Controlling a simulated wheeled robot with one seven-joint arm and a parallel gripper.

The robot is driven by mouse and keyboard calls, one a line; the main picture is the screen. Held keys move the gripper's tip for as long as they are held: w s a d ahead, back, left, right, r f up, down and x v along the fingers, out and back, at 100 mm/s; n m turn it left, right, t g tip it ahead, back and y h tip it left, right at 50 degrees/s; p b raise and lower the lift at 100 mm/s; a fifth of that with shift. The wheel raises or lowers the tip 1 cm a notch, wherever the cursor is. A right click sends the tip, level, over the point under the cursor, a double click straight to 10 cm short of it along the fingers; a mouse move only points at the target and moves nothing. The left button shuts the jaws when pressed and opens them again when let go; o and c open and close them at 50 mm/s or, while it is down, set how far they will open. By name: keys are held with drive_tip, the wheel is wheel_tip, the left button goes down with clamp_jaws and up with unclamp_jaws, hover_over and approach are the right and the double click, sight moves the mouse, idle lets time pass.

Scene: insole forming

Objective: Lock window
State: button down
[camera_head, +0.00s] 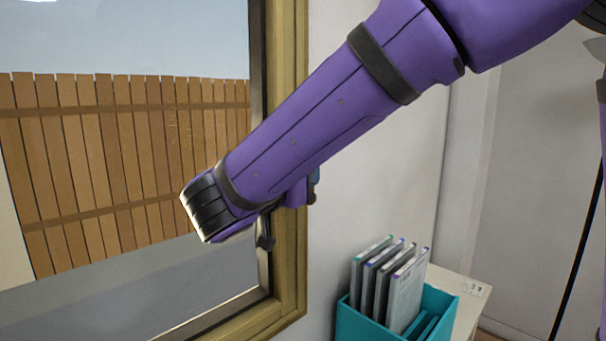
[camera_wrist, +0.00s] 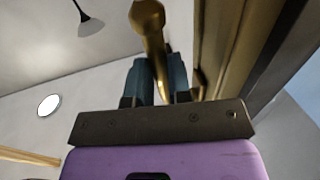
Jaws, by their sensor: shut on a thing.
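The window handle (camera_wrist: 149,22) is a brass lever with a rounded end, seen in the wrist view. It passes down between the two blue-grey fingers of my gripper (camera_wrist: 163,70), which is shut on it. The brass-coloured window frame (camera_wrist: 230,40) runs just right of the fingers. In the head view, the wooden window frame (camera_head: 291,255) stands upright behind my purple forearm. The forearm and wrist hide the handle and most of the gripper there. The glass pane (camera_head: 120,270) fills the left side, with a dark inner edge along the frame.
A teal file box (camera_head: 365,325) holding several folders (camera_head: 392,285) stands on a pale cabinet (camera_head: 466,295) at lower right. A wooden fence (camera_head: 120,160) shows through the glass. White wall lies right of the frame. A hanging lamp (camera_wrist: 90,25) shows in the wrist view.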

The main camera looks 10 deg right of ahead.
drive_tip(key=c, duration=1.1)
unclamp_jaws()
drive_tip(key=shift+o, duration=0.2)
drive_tip(key=v, duration=1)
drive_tip(key=shift+s+a, duration=0.2)
drive_tip(key=shift+s, duration=0.05)
